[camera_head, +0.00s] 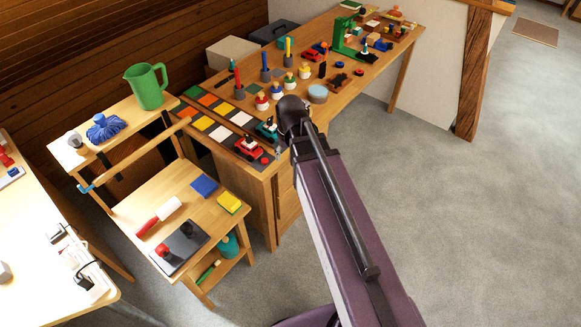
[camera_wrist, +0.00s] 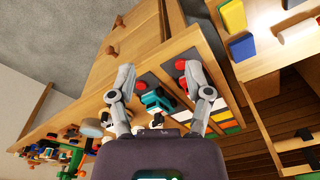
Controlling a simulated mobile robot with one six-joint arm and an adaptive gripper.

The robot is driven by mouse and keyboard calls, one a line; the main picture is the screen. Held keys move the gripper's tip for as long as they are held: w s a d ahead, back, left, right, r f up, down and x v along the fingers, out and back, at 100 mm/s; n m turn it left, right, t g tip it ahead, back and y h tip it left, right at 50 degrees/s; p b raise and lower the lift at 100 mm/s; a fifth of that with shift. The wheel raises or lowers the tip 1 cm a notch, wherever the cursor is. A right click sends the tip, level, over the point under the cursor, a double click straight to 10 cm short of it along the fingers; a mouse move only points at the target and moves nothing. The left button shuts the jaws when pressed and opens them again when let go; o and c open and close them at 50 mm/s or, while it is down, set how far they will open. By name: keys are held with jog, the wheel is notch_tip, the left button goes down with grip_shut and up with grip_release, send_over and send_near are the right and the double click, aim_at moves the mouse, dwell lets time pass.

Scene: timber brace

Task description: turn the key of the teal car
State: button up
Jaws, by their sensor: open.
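The teal car (camera_head: 267,131) stands on the front edge of the long workbench, beside a red car (camera_head: 249,148). My arm covers part of the bench just right of it. In the wrist view, the teal car (camera_wrist: 157,100) shows between the fingers of my gripper (camera_wrist: 157,70), apart from both. My gripper is open and empty, with the red car (camera_wrist: 182,84) partly behind its right finger. I cannot make out the key of the teal car in either view.
The long workbench (camera_head: 330,85) holds coloured tiles, several pegs, small figures and a green press (camera_head: 347,38). The grey floor (camera_head: 490,220) on the right is clear.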

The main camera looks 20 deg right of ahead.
jog(key=shift+m+g, duration=0.3)
jog(key=shift+m, duration=0.2)
jog(key=shift+s+f+b, duration=0.2)
jog(key=shift+s+f, duration=0.05)
jog(key=shift+s, duration=0.85)
jog(key=shift+s+f+b, duration=0.15)
jog(key=shift+s+f, duration=0.05)
jog(key=shift+s, duration=0.9)
jog(key=shift+w, duration=0.1)
